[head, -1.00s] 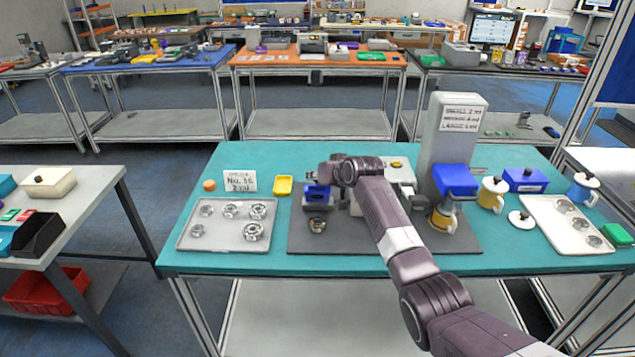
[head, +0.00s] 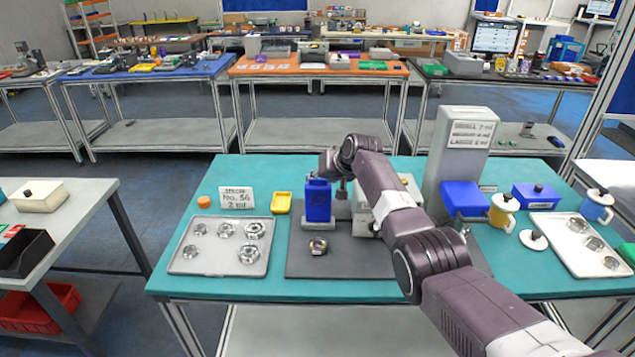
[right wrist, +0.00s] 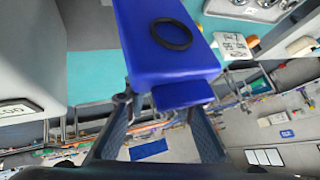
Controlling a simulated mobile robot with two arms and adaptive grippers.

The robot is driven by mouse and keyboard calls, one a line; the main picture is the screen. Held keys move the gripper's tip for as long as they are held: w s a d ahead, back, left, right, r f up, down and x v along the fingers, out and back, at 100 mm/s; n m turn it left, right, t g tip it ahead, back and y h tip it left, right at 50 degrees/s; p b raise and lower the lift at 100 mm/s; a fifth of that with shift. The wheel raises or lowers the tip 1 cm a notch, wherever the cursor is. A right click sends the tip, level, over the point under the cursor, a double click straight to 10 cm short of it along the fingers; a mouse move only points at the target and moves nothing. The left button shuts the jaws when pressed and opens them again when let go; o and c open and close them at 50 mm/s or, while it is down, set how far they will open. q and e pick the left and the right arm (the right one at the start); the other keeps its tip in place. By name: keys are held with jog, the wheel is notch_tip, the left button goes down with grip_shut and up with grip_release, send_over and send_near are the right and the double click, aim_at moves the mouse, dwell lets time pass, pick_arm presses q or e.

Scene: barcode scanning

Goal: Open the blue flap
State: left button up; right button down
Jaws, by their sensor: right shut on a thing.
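The blue flap (head: 318,203) stands upright on its small grey base on the dark mat (head: 297,258), its face turned toward me. In the right wrist view the blue flap (right wrist: 165,45) fills the top middle, with a black ring on it and a narrower blue tab (right wrist: 183,95) at its lower edge. My right gripper (right wrist: 160,104) is shut on the blue flap, with one finger on either side. In the head view the gripper is mostly hidden behind the flap and my wrist. My left gripper is not in view.
A metal nut (head: 318,246) lies on the mat before the flap. A tray of several nuts (head: 181,264) is at left. The grey dispenser tower (head: 468,128) with a blue block (head: 462,199) stands at right, beside a yellow mug (head: 502,212). My right arm crosses the middle.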

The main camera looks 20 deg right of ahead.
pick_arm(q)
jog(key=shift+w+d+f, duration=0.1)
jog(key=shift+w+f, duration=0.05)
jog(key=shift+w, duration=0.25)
pick_arm(e)
jog(key=shift+w+d+f, duration=0.1)
jog(key=shift+d+f, duration=0.15)
jog(key=shift+d, duration=0.05)
jog(key=shift+w+f, duration=0.1)
jog(key=shift+f, duration=0.5)
dwell(0.4)
jog(key=c, duration=2)
grip_release()
jog(key=o, duration=0.3)
jog(key=shift+s+d, duration=0.25)
pick_arm(q)
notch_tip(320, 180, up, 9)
jog(key=p, duration=0.9)
pick_arm(e)
jog(key=shift+o, duration=0.2)
jog(key=d+r, duration=0.3)
jog(key=r, duration=0.6)
jog(key=shift+d+r, duration=0.15)
jog(key=shift+r, duration=0.1)
jog(key=shift+s, duration=0.1)
